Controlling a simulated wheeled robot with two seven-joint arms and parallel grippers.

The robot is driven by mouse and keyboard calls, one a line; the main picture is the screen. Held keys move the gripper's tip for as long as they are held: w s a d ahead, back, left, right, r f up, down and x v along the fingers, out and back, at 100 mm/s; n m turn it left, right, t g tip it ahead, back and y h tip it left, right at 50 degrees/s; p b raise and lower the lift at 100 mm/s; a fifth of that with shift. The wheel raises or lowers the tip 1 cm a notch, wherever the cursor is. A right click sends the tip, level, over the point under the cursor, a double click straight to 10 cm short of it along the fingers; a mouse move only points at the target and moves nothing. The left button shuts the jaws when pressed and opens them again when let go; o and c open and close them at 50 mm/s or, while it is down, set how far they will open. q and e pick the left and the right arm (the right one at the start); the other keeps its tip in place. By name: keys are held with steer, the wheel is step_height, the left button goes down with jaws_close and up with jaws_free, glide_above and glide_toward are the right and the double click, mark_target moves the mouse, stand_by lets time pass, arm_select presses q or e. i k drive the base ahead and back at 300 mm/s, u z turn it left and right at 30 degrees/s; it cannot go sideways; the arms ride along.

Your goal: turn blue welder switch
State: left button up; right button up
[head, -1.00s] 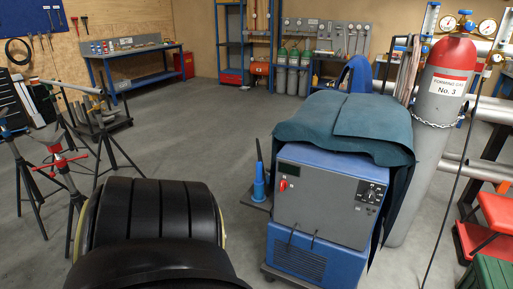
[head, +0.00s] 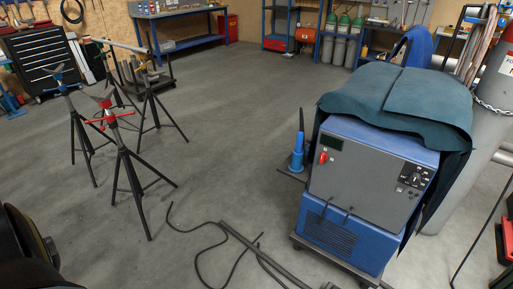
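The blue welder (head: 366,190) stands at the right of the head view on a low wheeled base, with a grey front panel (head: 355,185). A small red switch (head: 323,157) sits at the upper left of that panel, beside a dark display window (head: 332,143). A dark control plate with knobs (head: 415,176) is at the panel's upper right. The switch is too small to tell its exact setting. A green-blue cloth (head: 400,100) covers the welder's top and hangs down its right side. Neither of my grippers shows.
Tripod stands (head: 118,150) are at the left. Cables and a dark bar (head: 262,255) lie on the floor before the welder. A blue torch-like item (head: 297,155) stands left of it, a grey gas cylinder (head: 470,150) behind right.

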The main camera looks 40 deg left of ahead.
mark_target(323, 156)
steer(key=u, duration=0.3)
steer(key=i, duration=1)
